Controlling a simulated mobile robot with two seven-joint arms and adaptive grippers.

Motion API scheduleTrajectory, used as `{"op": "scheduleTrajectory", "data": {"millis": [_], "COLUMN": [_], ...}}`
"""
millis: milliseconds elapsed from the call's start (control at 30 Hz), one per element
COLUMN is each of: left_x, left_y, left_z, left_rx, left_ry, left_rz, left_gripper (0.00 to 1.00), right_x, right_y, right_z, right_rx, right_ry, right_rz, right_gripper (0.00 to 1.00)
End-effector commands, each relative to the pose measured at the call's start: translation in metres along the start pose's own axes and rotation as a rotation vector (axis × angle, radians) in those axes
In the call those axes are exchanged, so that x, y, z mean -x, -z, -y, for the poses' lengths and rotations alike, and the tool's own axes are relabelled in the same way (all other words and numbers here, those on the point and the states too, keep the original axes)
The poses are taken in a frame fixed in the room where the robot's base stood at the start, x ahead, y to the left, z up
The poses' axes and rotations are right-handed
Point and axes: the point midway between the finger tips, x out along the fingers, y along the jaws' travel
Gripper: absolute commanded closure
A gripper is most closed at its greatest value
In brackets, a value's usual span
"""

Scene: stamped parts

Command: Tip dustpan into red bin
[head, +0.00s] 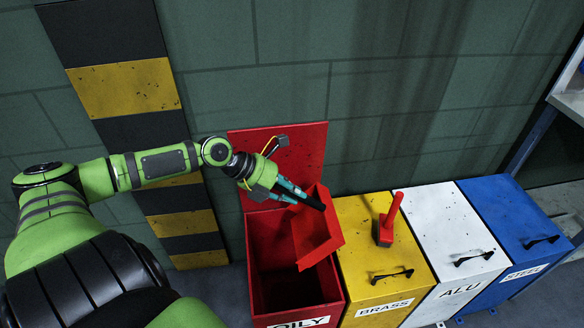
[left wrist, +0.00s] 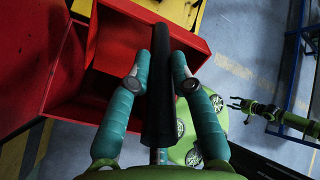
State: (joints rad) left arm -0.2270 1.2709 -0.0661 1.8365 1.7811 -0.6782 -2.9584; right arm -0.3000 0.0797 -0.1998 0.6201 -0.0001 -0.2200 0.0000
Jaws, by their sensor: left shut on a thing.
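The red dustpan (head: 318,232) is held tilted over the open red bin (head: 262,255), labelled OILY. In the head view its right side overlaps the edge of the yellow bin. I see no scraps in the pan; the bin's inside is dark. My left gripper (head: 296,196) is shut on the dustpan's black handle, which lies between the teal fingers (left wrist: 160,76) in the left wrist view. The red pan (left wrist: 135,50) shows beyond the fingers there. A green arm with a small dark gripper (left wrist: 237,104), seemingly my right, shows far off; its jaw state is unclear.
The red bin's lid (head: 295,150) stands up against the wall. The yellow BRASS bin (head: 362,235), white ALU bin (head: 440,225) and blue STEEL bin (head: 505,215) are closed. A red brush (head: 388,222) rests on the yellow lid. A shelf (head: 570,95) stands at right.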

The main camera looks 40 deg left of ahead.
Motion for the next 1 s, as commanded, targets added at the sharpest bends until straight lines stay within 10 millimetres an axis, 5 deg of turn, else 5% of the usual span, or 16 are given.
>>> {"op": "scheduleTrajectory", "data": {"millis": [300,467,1000], "left_x": [0.006,0.011,0.026], "left_y": [-0.007,-0.011,-0.018], "left_z": [0.006,0.013,0.026], "left_rx": [-0.01,-0.007,-0.003], "left_ry": [-0.168,-0.247,-0.522], "left_rz": [-0.109,-0.168,-0.371], "left_gripper": [1.0,1.0,1.0], "right_x": [-0.019,-0.01,0.079], "right_y": [-0.002,-0.001,0.007], "right_z": [0.0,0.0,-0.002], "right_rx": [0.0,0.0,0.001], "right_ry": [0.0,0.0,0.0], "right_rz": [0.0,0.0,0.0], "right_gripper": [0.54,0.54,0.54]}}
